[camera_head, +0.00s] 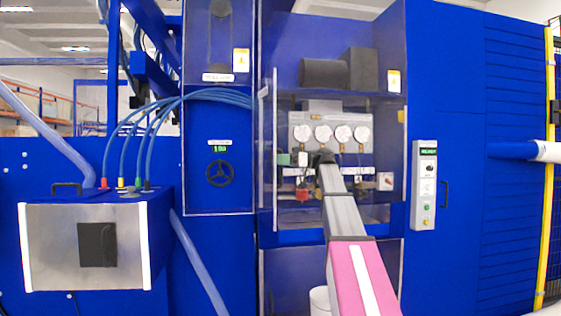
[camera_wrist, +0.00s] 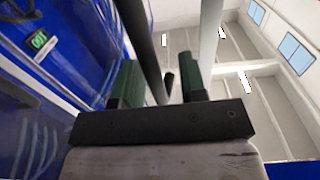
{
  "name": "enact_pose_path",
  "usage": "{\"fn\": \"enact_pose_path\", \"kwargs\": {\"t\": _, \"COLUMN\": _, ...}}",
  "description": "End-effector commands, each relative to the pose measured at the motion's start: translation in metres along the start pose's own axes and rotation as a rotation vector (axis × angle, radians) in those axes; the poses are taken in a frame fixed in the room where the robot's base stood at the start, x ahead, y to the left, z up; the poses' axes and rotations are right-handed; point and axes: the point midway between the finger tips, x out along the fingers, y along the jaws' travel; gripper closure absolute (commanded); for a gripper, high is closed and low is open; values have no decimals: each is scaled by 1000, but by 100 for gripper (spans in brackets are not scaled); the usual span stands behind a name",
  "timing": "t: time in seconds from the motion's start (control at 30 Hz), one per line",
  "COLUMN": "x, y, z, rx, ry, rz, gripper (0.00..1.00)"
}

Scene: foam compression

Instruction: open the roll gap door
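A clear door (camera_head: 266,130) with a long pale vertical bar (camera_head: 275,150) shows nearly edge-on at the left side of the middle bay. It looks swung outward, but its exact angle is hard to tell. My gripper (camera_head: 318,158) is in front of the gauges in that bay, to the right of the bar in the picture. In the wrist view my gripper (camera_wrist: 160,88) has its two green fingers apart with a gap between them. A dark rod (camera_wrist: 142,45) and a white rod (camera_wrist: 210,40) show beyond the fingers. I cannot tell whether either touches them.
Several round gauges (camera_head: 323,133) and a red knob (camera_head: 302,195) are inside the bay. A second clear panel (camera_head: 218,130) covers a black handwheel (camera_head: 220,173) on the left. A control box (camera_head: 424,185) is on the right. A metal-fronted box (camera_head: 85,245) with hoses stands far left.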

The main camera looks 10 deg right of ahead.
Motion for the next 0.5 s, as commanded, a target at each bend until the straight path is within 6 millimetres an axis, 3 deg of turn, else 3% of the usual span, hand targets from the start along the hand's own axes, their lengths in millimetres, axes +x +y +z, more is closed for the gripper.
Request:
{"fn": "enact_pose_path", "kwargs": {"t": 0.23, "x": -9, "y": 2, "z": -1, "rx": 0, "ry": 0, "rz": 3, "gripper": 61}}
{"fn": "enact_pose_path", "kwargs": {"t": 0.5, "x": -56, "y": 2, "z": 0, "rx": 0, "ry": 0, "rz": 4, "gripper": 61}}
